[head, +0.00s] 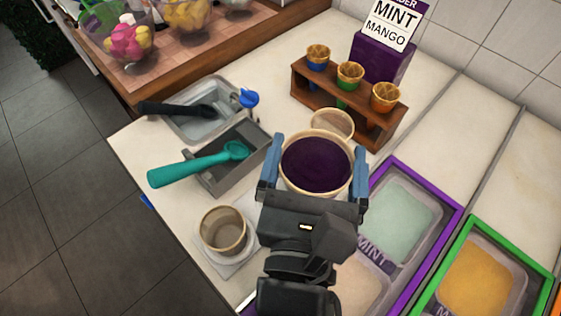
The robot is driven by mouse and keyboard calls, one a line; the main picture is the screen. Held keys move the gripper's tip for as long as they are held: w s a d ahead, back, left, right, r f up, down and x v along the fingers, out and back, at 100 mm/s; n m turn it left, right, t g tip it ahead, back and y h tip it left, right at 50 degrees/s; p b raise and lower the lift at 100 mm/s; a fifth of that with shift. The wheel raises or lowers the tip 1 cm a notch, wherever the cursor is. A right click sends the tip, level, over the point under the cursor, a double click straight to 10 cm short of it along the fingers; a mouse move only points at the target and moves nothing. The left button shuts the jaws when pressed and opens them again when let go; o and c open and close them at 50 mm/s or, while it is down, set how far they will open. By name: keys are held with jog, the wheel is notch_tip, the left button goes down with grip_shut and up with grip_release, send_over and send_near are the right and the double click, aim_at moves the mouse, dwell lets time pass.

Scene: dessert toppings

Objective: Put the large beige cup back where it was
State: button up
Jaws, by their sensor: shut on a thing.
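A large beige cup (316,166) with a beige rim is held between the blue fingers of my gripper (318,148). Its inside shows flat dark purple; I cannot tell if this is a filling or a lining. The cup looks upright, with its mouth facing up. My gripper and wrist hide its lower part, so its height over the counter is unclear. Another beige cup (332,123) stands just behind it, partly hidden. A third, empty-looking beige cup (225,230) stands on a pale square mat (238,262) at the lower left.
A grey holder (226,178) with a teal scoop (196,164) and a basin (205,122) with a dark scoop lie left. A wooden cone rack (350,108) and a purple sign box (384,62) stand behind. Purple-framed (447,222) and green-framed (510,250) tubs are right.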

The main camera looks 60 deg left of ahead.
jog(key=a+f, duration=0.1)
jog(key=a, duration=0.1)
jog(key=s+a+f+b, duration=0.1)
jog(key=a, duration=0.1)
jog(key=a+f, duration=0.2)
jog(key=shift+s+a+b, duration=0.15)
jog(key=shift+b, duration=0.15)
jog(key=shift+a+f+b, duration=0.1)
jog(key=shift+f+b, duration=0.55)
jog(key=shift+f, duration=1.3)
jog(key=shift+f, duration=0.15)
jog(key=o, duration=1.5)
jog(key=shift+o, duration=0.2)
jog(key=shift+s, duration=0.1)
jog(key=b+v, duration=0.1)
jog(key=v, duration=1.1)
jog(key=shift+b, duration=0.35)
